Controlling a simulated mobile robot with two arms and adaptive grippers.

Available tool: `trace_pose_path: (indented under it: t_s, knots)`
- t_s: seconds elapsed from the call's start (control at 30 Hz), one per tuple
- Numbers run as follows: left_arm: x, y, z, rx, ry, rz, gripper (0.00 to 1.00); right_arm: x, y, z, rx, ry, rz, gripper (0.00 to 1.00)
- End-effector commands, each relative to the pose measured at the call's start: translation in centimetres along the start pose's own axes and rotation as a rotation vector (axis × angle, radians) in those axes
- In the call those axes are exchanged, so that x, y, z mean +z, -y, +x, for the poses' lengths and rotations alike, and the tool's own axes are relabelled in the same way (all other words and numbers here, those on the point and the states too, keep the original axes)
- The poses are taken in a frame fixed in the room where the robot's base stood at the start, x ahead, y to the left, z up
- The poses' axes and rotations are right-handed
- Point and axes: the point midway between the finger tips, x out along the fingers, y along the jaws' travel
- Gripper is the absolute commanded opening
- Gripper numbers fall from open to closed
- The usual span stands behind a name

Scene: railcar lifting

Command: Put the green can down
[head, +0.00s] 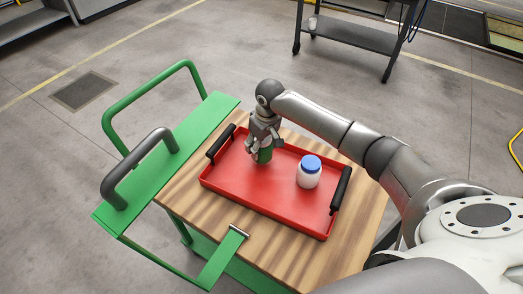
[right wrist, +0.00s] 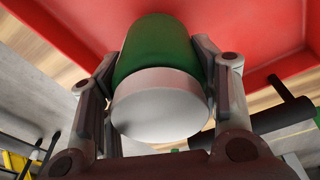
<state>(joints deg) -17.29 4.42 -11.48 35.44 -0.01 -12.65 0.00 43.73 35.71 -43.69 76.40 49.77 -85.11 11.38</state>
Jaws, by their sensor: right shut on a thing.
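The green can (head: 264,155) is upright in the left part of the red tray (head: 262,202). My right gripper (head: 263,147) is above it, with its fingers closed around its sides. In the right wrist view, the two fingers (right wrist: 155,95) grip the green can (right wrist: 158,50) on both sides, and its pale round end faces the camera. I cannot tell whether the can touches the tray floor. My left gripper is not in view.
A white jar (head: 309,175) with a blue lid stands in the tray, right of the can. The tray has black handles (head: 340,190) and lies on a wooden-topped green cart (head: 170,150). Tray floor in front of the can is clear. A dark shelf cart (head: 350,36) stands behind.

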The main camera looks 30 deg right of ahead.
Motion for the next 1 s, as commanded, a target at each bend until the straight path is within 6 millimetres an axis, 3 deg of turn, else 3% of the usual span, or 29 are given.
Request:
trace_pose_path:
  t_s: [0.17,0.57,0.6,0.7,0.77,1.0]
  knots:
    - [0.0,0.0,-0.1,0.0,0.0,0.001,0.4,0.5,0.1,2.4,-0.001,0.003,-0.001,0.22]
    - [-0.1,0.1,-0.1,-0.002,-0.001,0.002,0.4,0.6,0.1,2.9,0.0,0.002,-0.001,0.22]
    - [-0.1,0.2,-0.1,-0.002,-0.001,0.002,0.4,0.7,0.1,3.0,0.0,0.003,-0.001,0.58]
    - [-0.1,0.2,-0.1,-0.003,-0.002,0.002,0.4,0.7,0.1,3.0,0.0,0.003,-0.001,0.71]
    - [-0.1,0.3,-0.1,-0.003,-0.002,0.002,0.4,0.7,0.1,3.0,0.0,0.003,-0.001,0.77]
    - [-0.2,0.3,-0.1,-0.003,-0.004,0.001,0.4,0.7,0.1,3.0,0.0,0.003,-0.001,0.77]
